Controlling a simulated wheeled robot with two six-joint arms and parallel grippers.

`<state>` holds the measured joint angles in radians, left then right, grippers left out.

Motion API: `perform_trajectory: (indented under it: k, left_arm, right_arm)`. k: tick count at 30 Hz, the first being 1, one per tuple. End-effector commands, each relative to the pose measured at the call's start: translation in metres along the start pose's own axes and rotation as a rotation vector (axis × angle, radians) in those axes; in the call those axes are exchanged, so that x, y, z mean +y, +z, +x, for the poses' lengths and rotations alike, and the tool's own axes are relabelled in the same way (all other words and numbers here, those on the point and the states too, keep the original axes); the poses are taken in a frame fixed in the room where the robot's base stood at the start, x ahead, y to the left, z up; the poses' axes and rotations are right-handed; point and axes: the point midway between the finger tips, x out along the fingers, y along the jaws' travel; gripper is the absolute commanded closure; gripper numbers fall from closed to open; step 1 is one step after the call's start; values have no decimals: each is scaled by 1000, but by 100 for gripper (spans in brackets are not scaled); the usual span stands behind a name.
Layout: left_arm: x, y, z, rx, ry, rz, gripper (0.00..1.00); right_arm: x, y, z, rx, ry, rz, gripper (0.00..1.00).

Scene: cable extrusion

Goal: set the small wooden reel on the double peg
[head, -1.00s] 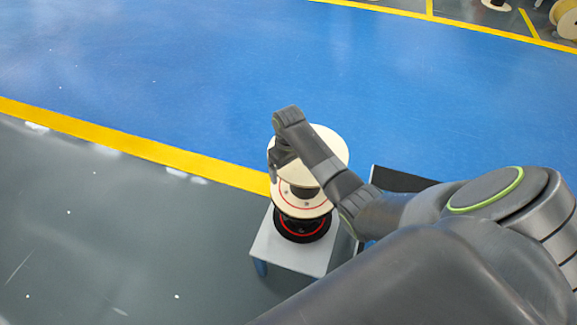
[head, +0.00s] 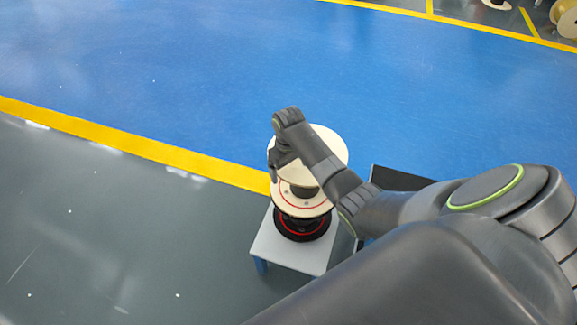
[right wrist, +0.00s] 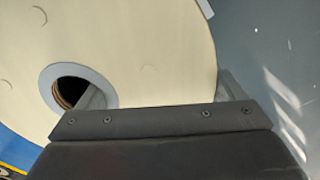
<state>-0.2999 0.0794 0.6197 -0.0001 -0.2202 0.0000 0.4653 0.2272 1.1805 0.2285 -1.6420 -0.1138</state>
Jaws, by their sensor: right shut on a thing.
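A pale wooden reel (head: 330,147) shows in the head view, over a small grey table. Its round face (right wrist: 130,45) fills much of the right wrist view, with a grey-rimmed centre hole (right wrist: 72,90). My right gripper (head: 281,163) is shut on the reel. In the right wrist view the gripper (right wrist: 160,92) has one finger in the hole and the other beyond the outer edge. A lower pale disc (head: 302,202) with a red ring shows under the reel; I cannot tell whether it belongs to it. My left gripper and the double peg are not in view.
A black disc (head: 301,228) with a red ring lies below, on the grey table (head: 285,256). A dark panel (head: 400,180) stands right of it. Open blue floor (head: 180,80) lies beyond a yellow line. Large reels (head: 566,18) stand at the far upper right.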

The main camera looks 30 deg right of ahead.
Motion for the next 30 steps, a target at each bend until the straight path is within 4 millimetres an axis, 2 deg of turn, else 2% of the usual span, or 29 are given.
perform_trajectory:
  k: [22,23,25,30]
  left_arm:
    - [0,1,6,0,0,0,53]
    - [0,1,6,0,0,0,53]
    - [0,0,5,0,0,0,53]
    - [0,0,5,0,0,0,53]
  right_arm:
    - [0,-1,10,3,1,0,67]
    - [0,-1,10,3,1,0,9]
    - [0,-1,10,3,1,0,1]
    - [0,-1,10,1,0,0,1]
